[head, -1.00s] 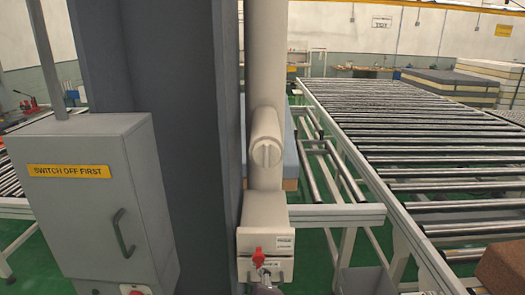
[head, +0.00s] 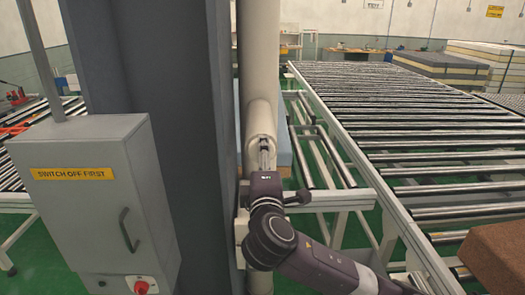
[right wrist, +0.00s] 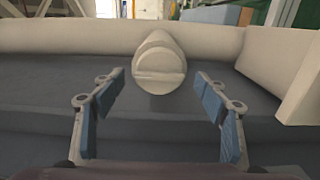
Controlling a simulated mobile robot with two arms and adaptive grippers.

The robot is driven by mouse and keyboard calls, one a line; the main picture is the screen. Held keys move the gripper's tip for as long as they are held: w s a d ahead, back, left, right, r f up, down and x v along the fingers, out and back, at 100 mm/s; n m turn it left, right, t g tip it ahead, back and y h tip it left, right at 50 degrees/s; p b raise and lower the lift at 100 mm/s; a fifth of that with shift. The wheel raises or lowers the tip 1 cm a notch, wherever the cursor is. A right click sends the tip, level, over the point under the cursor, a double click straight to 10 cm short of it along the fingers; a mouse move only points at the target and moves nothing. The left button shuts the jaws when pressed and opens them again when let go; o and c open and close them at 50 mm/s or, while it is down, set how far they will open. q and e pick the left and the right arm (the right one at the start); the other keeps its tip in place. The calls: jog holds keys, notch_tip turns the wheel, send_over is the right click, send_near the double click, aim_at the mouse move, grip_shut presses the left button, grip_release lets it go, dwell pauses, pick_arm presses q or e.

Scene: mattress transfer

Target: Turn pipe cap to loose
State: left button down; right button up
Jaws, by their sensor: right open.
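The pipe cap (right wrist: 160,83) is a round cream cap with a raised bar across its face, on a short branch of the cream vertical pipe (head: 257,55). In the right wrist view it sits ahead of my right gripper (right wrist: 160,103), roughly centred between the spread fingers. The fingers are open and do not visibly touch the cap. In the head view my right gripper (head: 264,150) points up at the branch end and covers much of the cap (head: 255,133). My left gripper is not in view.
A dark grey column (head: 150,120) stands left of the pipe. A grey switch box (head: 85,205) with a yellow label and red knob stands further left. A roller conveyor (head: 420,150) lies to the right, with a brown block (head: 497,250) at its near end.

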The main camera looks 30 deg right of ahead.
jog(key=shift+p+x, duration=0.35)
jog(key=shift+x, duration=0.85)
jog(key=shift+c, duration=0.5)
jog(key=shift+a, duration=0.1)
jog(key=c, duration=1.1)
